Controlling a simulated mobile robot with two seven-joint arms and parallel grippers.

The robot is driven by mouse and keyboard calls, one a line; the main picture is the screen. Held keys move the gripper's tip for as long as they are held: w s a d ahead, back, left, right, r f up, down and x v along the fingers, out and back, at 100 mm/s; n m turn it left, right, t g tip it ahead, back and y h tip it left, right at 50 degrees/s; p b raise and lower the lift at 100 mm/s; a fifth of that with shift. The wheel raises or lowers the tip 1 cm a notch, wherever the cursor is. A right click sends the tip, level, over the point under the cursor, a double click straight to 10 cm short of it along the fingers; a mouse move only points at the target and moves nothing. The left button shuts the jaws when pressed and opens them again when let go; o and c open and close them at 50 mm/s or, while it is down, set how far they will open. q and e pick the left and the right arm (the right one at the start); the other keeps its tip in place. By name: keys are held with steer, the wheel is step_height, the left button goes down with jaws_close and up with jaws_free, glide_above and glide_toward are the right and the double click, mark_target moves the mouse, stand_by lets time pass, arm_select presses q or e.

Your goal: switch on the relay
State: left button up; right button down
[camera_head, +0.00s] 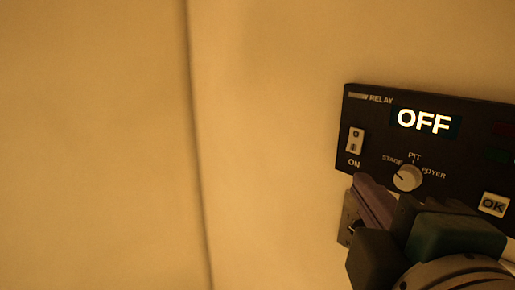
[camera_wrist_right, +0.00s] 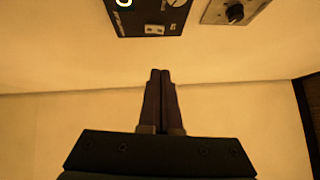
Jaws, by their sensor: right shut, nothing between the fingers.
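The relay (camera_head: 375,113) is a black panel on the right of the head view, its display reading OFF. A white rocker switch (camera_head: 355,140), labelled ON beneath, is at its left end. A round white dial (camera_head: 408,178), its mark seemingly towards STAGE, and a white OK button (camera_head: 494,205) are lower. In the right wrist view the panel (camera_wrist_right: 136,22) is cut off at the top, with the switch (camera_wrist_right: 154,29). My right gripper (camera_head: 363,183) is shut and empty, just below the panel's lower left part. Its fingertips (camera_wrist_right: 160,74) look apart from the switch. My left gripper is not in view.
A small grey plate (camera_head: 346,216) below the panel is partly hidden by my right gripper; in the right wrist view the plate (camera_wrist_right: 214,12) bears a black knob (camera_wrist_right: 235,13). The pale wall left of the panel is bare, with a vertical seam.

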steer(key=shift+w+a, duration=0.1)
stand_by(0.3)
steer(key=p, duration=0.2)
glide_toward(348, 148)
steer(key=w+a, duration=0.3)
steer(key=w, duration=0.1)
steer(key=d, duration=0.1)
steer(key=w+d, duration=0.1)
steer(key=d, duration=0.1)
steer(key=shift+w+f, duration=0.15)
steer(key=shift+w, duration=0.15)
steer(key=shift+w+d+f, duration=0.1)
steer(key=shift+w+d, duration=0.1)
steer(key=shift+d, duration=0.05)
steer(key=shift+w+d+f+n+b, duration=0.15)
steer(key=shift+f+b, duration=0.15)
steer(key=shift+b, duration=0.3)
steer(key=shift+d+f+n+b, duration=0.15)
steer(key=shift+f+b, duration=0.1)
steer(key=shift+b, duration=0.35)
steer(key=shift+a+r+p, duration=0.1)
steer(key=shift+r+p, duration=0.35)
steer(key=shift+p, duration=0.05)
